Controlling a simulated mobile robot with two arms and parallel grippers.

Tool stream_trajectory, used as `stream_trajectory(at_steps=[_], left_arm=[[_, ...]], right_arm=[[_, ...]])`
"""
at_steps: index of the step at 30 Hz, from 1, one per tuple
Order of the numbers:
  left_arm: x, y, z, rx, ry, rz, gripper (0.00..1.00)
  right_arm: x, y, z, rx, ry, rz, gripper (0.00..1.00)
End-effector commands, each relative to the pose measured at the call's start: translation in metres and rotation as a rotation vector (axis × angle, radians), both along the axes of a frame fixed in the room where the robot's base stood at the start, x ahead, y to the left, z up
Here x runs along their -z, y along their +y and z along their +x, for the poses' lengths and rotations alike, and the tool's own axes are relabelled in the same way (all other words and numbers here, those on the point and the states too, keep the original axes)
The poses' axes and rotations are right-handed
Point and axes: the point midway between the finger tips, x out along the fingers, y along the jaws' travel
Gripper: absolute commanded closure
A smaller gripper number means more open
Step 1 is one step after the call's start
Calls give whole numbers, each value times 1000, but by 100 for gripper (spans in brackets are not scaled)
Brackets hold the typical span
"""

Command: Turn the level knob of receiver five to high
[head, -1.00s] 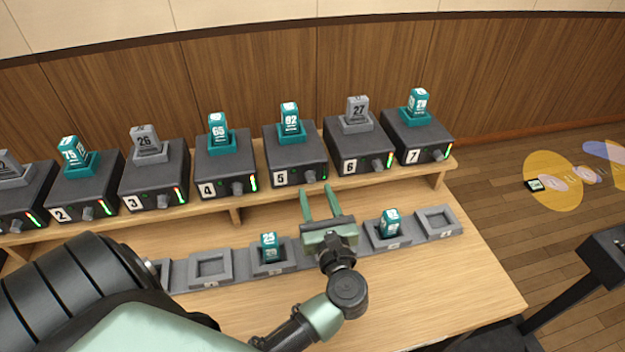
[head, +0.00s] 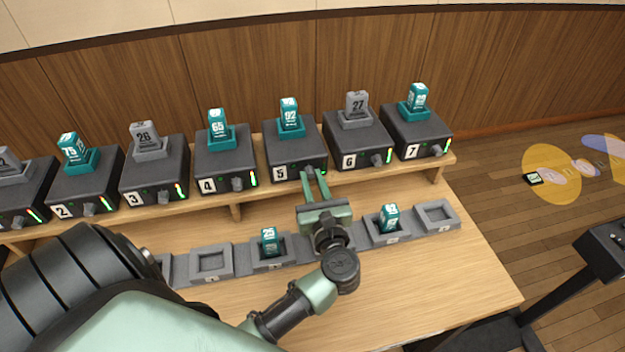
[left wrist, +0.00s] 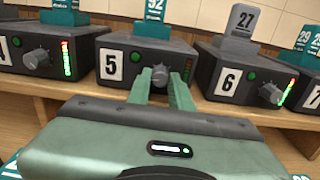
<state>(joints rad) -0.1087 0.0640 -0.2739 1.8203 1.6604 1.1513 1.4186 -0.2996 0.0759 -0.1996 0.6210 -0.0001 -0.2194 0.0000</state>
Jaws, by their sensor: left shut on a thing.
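Receiver five (head: 292,158) is a dark box with a white "5" label and a teal pack numbered 92 on top. It also shows in the left wrist view (left wrist: 120,45). Its level knob (left wrist: 160,75) shows between the fingertips in the left wrist view; in the head view the fingers cover it. My left gripper (head: 314,172) reaches up from the front, its two green fingers shut on the knob. The fingers also show in the left wrist view (left wrist: 162,88). My right gripper is not in view.
Receiver four (head: 225,172) stands to the left and receiver six (head: 358,142) to the right, close by on the raised shelf. Below, a row of grey trays holds two teal packs (head: 270,242) (head: 389,218). The front of the table is clear.

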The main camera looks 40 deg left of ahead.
Motion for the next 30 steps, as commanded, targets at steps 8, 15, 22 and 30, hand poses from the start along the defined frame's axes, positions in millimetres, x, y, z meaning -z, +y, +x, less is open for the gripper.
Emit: stream_trajectory(at_steps=[8,15,22,30], left_arm=[[-1,0,-1,-2,94,76,100],[-2,0,-1,-2,232,194,100],[-2,0,-1,0,351,297,100],[-1,0,-1,0,438,373,100]], right_arm=[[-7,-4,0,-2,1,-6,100],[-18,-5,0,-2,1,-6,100],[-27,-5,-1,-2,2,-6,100],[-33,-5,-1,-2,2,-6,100]])
